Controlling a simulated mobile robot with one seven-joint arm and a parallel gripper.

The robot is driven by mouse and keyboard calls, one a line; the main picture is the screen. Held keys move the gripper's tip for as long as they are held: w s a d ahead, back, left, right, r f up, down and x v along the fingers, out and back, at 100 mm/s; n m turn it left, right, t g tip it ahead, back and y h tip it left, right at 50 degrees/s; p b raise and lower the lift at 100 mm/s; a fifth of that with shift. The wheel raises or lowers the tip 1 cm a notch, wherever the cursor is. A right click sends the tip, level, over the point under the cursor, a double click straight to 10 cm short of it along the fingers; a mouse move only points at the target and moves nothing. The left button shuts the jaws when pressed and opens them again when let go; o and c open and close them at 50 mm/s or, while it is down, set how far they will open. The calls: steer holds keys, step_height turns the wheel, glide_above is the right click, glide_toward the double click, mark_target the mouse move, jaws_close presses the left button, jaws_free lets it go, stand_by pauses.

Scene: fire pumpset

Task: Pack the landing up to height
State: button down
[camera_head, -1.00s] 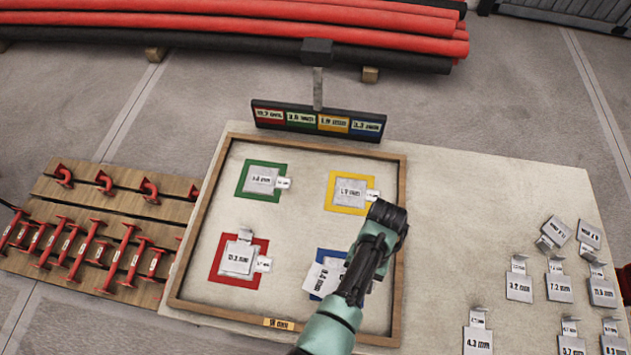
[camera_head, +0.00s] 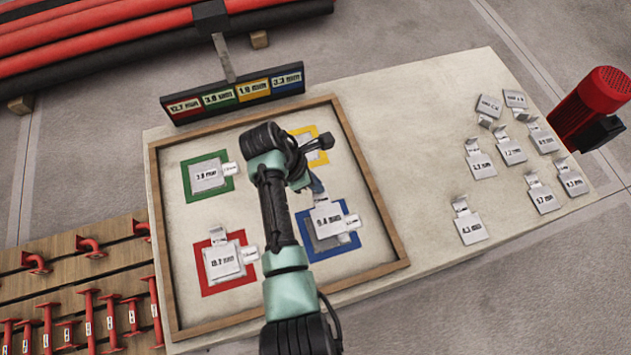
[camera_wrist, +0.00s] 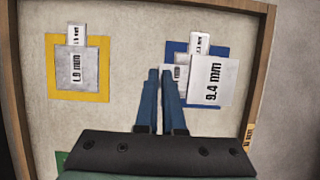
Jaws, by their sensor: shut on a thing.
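My gripper (camera_wrist: 167,75) is shut on the 9.4 mm plate (camera_wrist: 212,82), held over the blue square (camera_wrist: 178,48). In the head view that plate (camera_head: 328,221) partly covers the blue square (camera_head: 352,239) and a grey plate on it. Whether it touches them is unclear. The yellow square (camera_wrist: 103,85) bears a 1.9 mm plate (camera_wrist: 76,68); my arm partly hides it in the head view. The green square (camera_head: 190,188) bears a 3.8 mm plate (camera_head: 207,175). The red square (camera_head: 209,286) bears a plate (camera_head: 222,262) with a hard-to-read label. Small tagged plates sit beside these.
A wooden frame (camera_head: 160,235) borders the squares. A sign (camera_head: 235,92) with coloured labels stands behind it. Several loose labelled plates (camera_head: 480,165) lie at the table's right, near a red motor (camera_head: 602,92). Red pipe parts (camera_head: 88,314) lie on boards at left.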

mark_target(315, 195)
steer(key=shift+r+p, duration=0.15)
steer(key=shift+p, duration=0.3)
steer(key=shift+f+b, duration=2.2)
steer(key=shift+f, duration=0.8)
steer(key=shift+f+b, duration=0.35)
steer(key=shift+f, duration=0.25)
steer(key=c, duration=0.9)
jaws_free()
steer(key=shift+c, duration=0.2)
steer(key=p+v, duration=0.1)
steer(key=v, duration=1.2)
steer(key=shift+p, duration=0.35)
